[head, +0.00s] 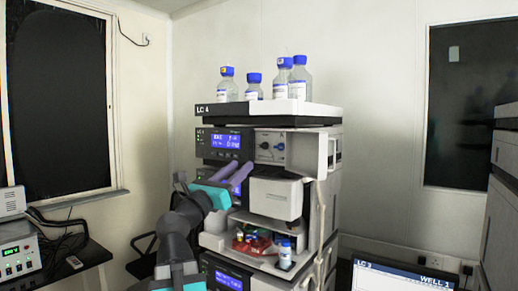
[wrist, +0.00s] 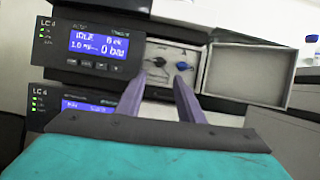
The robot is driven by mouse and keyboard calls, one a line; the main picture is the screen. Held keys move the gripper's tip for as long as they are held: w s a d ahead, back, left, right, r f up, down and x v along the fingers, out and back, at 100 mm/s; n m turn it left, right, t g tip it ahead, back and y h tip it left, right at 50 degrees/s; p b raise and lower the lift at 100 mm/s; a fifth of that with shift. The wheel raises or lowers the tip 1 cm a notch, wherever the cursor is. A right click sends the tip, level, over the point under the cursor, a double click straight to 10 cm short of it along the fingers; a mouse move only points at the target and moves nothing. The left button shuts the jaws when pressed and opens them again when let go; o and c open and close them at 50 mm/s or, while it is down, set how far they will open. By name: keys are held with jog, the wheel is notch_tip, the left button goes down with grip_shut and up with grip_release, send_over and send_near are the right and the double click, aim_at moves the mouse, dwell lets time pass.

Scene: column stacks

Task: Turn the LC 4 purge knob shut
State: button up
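The LC 4 stack (head: 225,109) stands in the middle of the head view. Its upper module has a lit display (wrist: 98,44) and, beside it, a pale panel with a black knob (wrist: 159,62) and a blue knob (wrist: 181,66). The head view also shows the black knob (head: 265,146) and the blue knob (head: 281,146). I cannot read which is the purge knob, nor its exact angle. My gripper (wrist: 160,66), with purple fingers, is open and empty, pointing toward the knob panel. In the head view my gripper (head: 243,164) is in front of the stack, below and left of the knobs.
A module door (wrist: 245,75) stands swung open right of the knobs. Several blue-capped bottles (head: 284,76) stand on top. A white front cover (head: 276,198) juts out below the knobs, above a tray of vials (head: 250,243). A screen (head: 400,276) is at lower right.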

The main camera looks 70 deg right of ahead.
jog(key=p, duration=0.4)
send_near(259, 150)
jog(key=s+d+r, duration=0.4)
jog(key=shift+d+r, duration=0.15)
jog(key=shift+d, duration=0.05)
jog(key=shift+w, duration=0.1)
jog(key=c, duration=0.8)
jog(key=shift+b, duration=0.3)
